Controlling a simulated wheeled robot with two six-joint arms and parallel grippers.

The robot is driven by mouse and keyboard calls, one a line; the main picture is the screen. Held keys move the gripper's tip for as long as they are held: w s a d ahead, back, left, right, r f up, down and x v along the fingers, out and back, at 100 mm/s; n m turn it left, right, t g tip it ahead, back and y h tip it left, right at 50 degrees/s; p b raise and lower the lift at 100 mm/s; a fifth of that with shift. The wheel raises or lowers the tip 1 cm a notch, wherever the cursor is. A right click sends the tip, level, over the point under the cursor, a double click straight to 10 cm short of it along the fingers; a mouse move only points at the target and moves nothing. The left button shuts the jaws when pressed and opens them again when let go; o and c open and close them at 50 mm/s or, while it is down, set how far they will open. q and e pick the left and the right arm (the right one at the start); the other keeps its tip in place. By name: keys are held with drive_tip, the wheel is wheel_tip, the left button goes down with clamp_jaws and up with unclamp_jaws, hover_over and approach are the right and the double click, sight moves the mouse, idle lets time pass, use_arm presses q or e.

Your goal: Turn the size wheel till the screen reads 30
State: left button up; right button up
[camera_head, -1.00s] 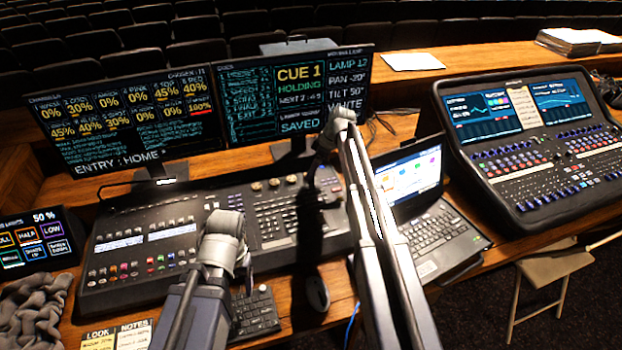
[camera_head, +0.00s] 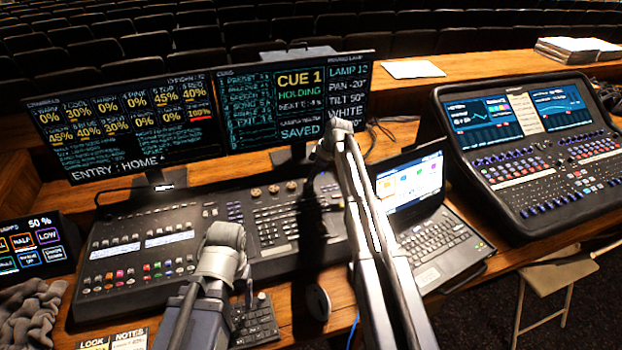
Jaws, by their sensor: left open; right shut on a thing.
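The console (camera_head: 180,205) lies across the desk, with a row of round wheels (camera_head: 273,190) along its upper edge. My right gripper (camera_head: 311,182) reaches down at the right end of this row and is shut on a wheel there, which its fingers hide. The right-hand monitor (camera_head: 285,125) reads CUE 1, HOLDING, LAMP 12, PAN -20°, TILT 50° and WHITE; I can make out no size reading. The left monitor (camera_head: 120,125) shows several percentages and ENTRY: HOME. My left gripper (camera_head: 243,290) is open and empty at the console's front edge, near the small keyboard (camera_head: 258,322); its fingers are hard to see.
A laptop (camera_head: 430,225) stands right of my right arm. A second mixing desk (camera_head: 540,160) is at the far right. A mouse (camera_head: 318,302) lies between my arms. A small touch panel (camera_head: 35,245) reading 50 % and a grey cloth (camera_head: 30,315) are at the left.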

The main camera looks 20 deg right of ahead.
clamp_jaws()
drive_tip(key=shift+s, duration=0.1)
drive_tip(key=m, duration=0.1)
drive_tip(key=m+t+h, duration=0.1)
drive_tip(key=m, duration=0.1)
drive_tip(key=shift+s+a+m, duration=0.15)
drive_tip(key=shift+m, duration=0.15)
drive_tip(key=shift+a+m+t+h, duration=0.1)
drive_tip(key=shift+m+t+h, duration=0.4)
drive_tip(key=shift+m, duration=1.5)
drive_tip(key=o, duration=0.9)
unclamp_jaws()
